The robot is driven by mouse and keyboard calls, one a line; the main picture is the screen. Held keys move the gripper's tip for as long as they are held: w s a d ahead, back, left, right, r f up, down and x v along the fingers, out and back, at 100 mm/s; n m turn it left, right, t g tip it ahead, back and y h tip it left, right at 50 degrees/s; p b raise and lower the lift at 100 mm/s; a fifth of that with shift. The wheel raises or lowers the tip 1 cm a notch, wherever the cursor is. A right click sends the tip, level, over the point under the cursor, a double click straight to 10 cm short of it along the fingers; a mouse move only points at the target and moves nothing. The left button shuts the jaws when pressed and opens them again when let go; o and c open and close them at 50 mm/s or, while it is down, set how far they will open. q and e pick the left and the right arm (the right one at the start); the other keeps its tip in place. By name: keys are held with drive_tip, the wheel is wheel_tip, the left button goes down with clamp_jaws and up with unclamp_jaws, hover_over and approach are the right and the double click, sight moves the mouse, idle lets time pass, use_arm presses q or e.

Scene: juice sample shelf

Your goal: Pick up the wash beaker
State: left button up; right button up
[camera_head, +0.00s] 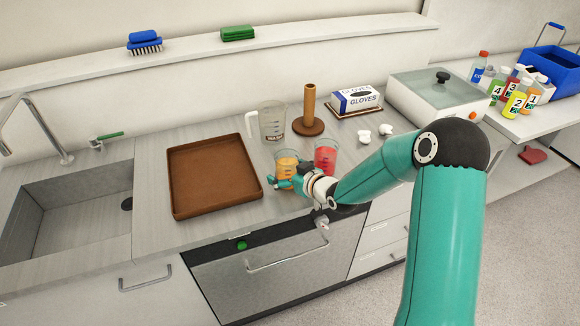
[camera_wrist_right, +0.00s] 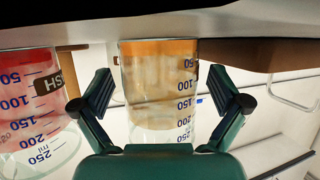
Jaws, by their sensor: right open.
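Two clear graduated beakers stand close together near the counter's front edge: one with orange liquid (camera_head: 286,161), one with red liquid (camera_head: 326,153) to its right. In the right wrist view, which is upside down, the red beaker (camera_wrist_right: 30,110) is at the left. Its dark label is partly cut off and seems to end in "SH". The orange beaker (camera_wrist_right: 160,85) is in the middle, its dark label turned to the side. My right gripper (camera_head: 284,182) is open, with its fingers (camera_wrist_right: 160,95) on either side of the orange beaker. My left gripper is out of view.
A clear jug (camera_head: 272,122) and a brown post on a round base (camera_head: 309,112) stand behind the beakers. A brown tray (camera_head: 212,205) lies left, beside the sink. A glove box (camera_head: 357,101) and crumpled white pieces (camera_head: 364,136) are to the right.

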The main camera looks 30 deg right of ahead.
drive_tip(key=c, duration=1.3)
drive_tip(key=shift+r, duration=0.1)
drive_tip(key=shift+c, duration=0.2)
